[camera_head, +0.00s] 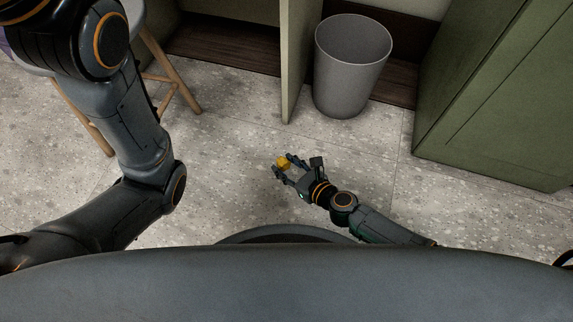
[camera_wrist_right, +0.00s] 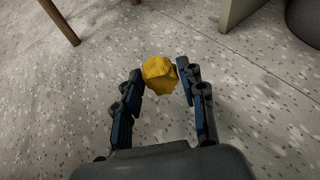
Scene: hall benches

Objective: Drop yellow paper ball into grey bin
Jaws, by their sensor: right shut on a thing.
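The yellow paper ball (camera_head: 283,162) is held between the fingertips of my right gripper (camera_head: 284,168). In the right wrist view the crumpled ball (camera_wrist_right: 160,76) sits between the two fingers of the gripper (camera_wrist_right: 161,84), with speckled floor behind it. The grey bin (camera_head: 351,70) stands upright on the floor, beyond and to the right of the gripper in the head view. Its open top faces up, and the gripper is apart from it. The bin's dark side (camera_wrist_right: 304,22) shows at the top right of the wrist view. My left arm is at the left; its gripper is out of view.
A green panel (camera_head: 297,60) stands just left of the bin. A green cabinet (camera_head: 490,100) stands to its right. A stool with wooden legs (camera_head: 172,70) is at the upper left, partly behind my left arm. The floor between gripper and bin is clear.

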